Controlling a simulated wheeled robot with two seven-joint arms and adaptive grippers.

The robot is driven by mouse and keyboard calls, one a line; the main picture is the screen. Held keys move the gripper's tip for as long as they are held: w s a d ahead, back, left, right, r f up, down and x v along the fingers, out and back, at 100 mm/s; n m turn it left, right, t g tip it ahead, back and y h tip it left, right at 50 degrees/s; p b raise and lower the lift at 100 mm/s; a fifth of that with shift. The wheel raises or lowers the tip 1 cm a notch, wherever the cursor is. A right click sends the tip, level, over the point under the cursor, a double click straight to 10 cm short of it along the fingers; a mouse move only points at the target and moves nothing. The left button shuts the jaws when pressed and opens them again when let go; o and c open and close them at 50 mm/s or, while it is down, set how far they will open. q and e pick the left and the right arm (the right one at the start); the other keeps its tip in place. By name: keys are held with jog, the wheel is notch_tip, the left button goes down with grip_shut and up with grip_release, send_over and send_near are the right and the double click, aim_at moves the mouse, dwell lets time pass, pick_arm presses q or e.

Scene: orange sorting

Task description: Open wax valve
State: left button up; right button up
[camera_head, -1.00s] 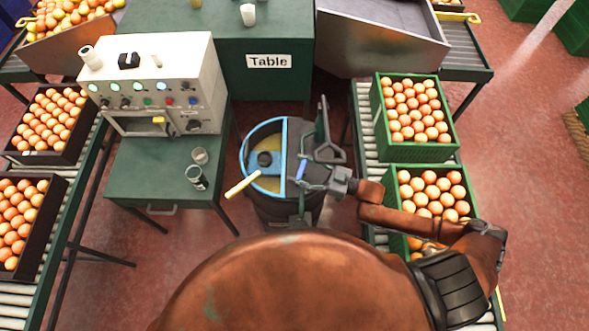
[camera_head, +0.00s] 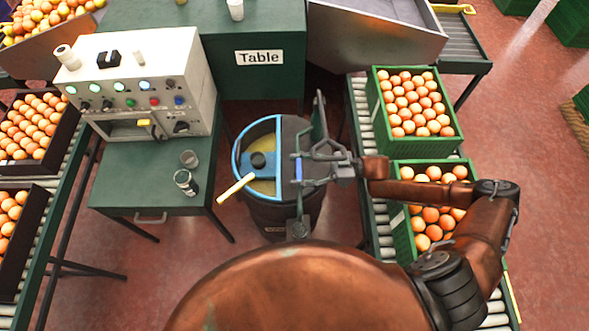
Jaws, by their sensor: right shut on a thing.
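A dark barrel (camera_head: 285,214) stands in the middle of the view, with a blue rim and yellowish wax (camera_head: 262,186) in its open left half. A small blue handle (camera_head: 298,170), which seems to be the wax valve, is on the dark right half of the top. My right gripper (camera_head: 302,170) comes in from the right and is shut on this blue handle. Its fingers partly hide the barrel top. My left gripper is not in view.
A white control box (camera_head: 150,75) and two small cups (camera_head: 186,182) sit on the green table left of the barrel. Green orange crates (camera_head: 415,110) stand on the right conveyor, under my right arm. A green cabinet labelled Table (camera_head: 255,85) is behind.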

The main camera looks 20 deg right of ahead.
aim_at(299, 168)
jog(key=shift+w+d, duration=0.25)
jog(key=shift+w, duration=0.05)
jog(key=o, duration=1.2)
jog(key=shift+f, duration=0.1)
jog(key=shift+c, duration=0.2)
jog(key=shift+a, duration=0.15)
jog(key=shift+s, duration=0.1)
notch_tip(299, 168, up, 10)
jog(key=shift+r, duration=0.1)
jog(key=f, duration=1)
jog(key=shift+s, duration=0.2)
